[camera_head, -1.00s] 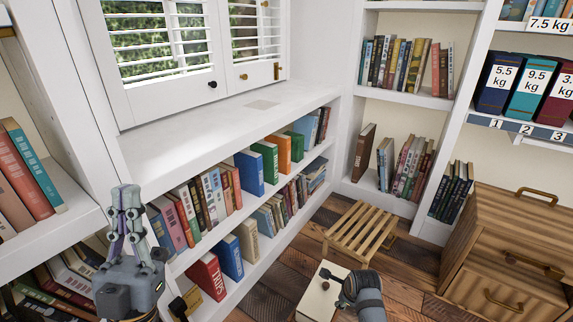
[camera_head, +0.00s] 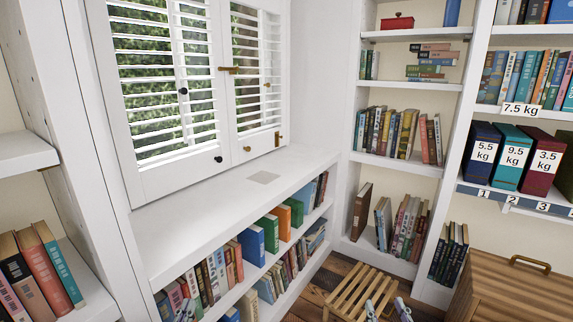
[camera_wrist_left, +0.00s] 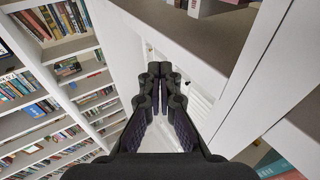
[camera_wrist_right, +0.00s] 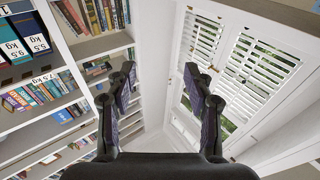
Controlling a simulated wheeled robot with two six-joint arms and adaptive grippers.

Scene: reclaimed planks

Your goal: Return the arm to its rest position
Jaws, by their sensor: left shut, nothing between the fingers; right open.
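My left gripper (camera_wrist_left: 160,70) is shut and empty in the left wrist view, its two dark fingers together and pointing toward a white shelf wall. In the head view, only what seem to be its fingertips (camera_head: 187,310) show at the bottom edge, in front of the lower bookshelf. My right gripper (camera_wrist_right: 160,80) is open and empty in the right wrist view, its fingers apart with the shutters beyond. In the head view, its two fingertips (camera_head: 387,312) show apart at the bottom edge, near the slatted wooden stool (camera_head: 352,290). Most of both arms is out of view.
A white ledge (camera_head: 225,215) runs under the shuttered window (camera_head: 180,85), with a row of books (camera_head: 215,270) below. White bookshelves (camera_head: 405,85) and numbered weight binders (camera_head: 512,157) stand at right. A wooden cabinet (camera_head: 515,285) stands at lower right.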

